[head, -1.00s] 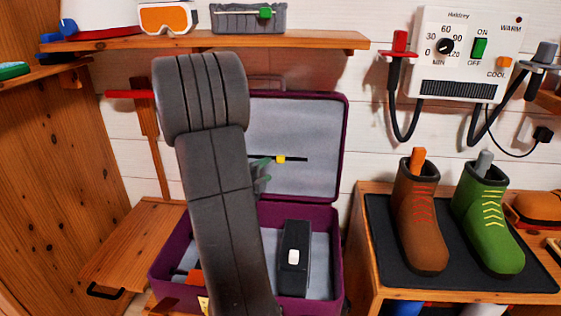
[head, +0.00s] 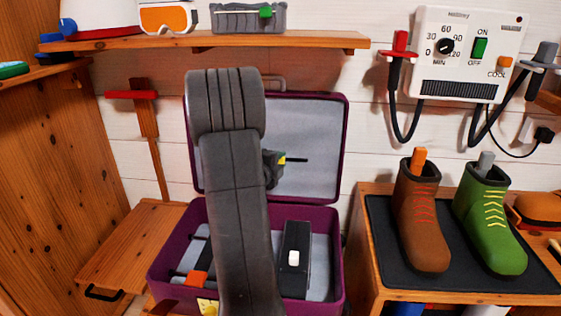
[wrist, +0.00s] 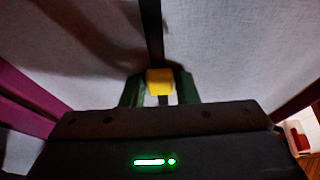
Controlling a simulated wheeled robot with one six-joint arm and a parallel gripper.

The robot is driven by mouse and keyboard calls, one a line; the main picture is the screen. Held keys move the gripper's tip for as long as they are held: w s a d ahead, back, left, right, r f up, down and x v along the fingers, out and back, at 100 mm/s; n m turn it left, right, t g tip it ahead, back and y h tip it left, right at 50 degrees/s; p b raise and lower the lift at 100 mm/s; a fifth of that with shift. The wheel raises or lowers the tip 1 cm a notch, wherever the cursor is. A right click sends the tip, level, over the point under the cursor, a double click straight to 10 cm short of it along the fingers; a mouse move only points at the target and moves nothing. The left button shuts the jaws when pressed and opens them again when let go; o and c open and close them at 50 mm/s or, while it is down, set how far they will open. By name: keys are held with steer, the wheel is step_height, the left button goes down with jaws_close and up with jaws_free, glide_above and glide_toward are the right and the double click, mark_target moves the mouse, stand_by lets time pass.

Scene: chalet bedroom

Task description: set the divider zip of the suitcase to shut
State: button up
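The purple suitcase (head: 345,150) stands open with its lid upright and a grey divider (head: 315,120) inside the lid. A dark zip track (head: 298,160) runs level across the divider. Its yellow pull (head: 283,159) sits partway along the track, and it also shows in the wrist view (wrist: 160,82). My gripper (head: 278,163) is at the pull. In the wrist view its two green fingers (wrist: 160,90) stand on either side of the pull and look closed against it. My arm hides the left part of the track in the head view.
The suitcase base holds a black item (head: 295,258) with a white button and an orange piece (head: 195,278). A wooden shelf (head: 200,41) runs above the lid. A cabinet with brown (head: 420,225) and green (head: 490,225) boots stands at right.

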jaws_close()
steer(key=w+a+p, duration=0.1)
steer(key=w+a, duration=0.1)
steer(key=a, duration=0.8)
steer(key=w+a+p, duration=0.1)
steer(key=w+a, duration=0.1)
steer(key=a, duration=0.8)
steer(key=shift+w, duration=0.1)
steer(key=o, duration=0.5)
jaws_free()
steer(key=shift+a, duration=0.1)
steer(key=p+v, duration=0.2)
steer(key=v, duration=1.1)
steer(key=shift+s+a, duration=0.2)
steer(key=shift+s, duration=0.15)
steer(key=shift+w+d, duration=0.1)
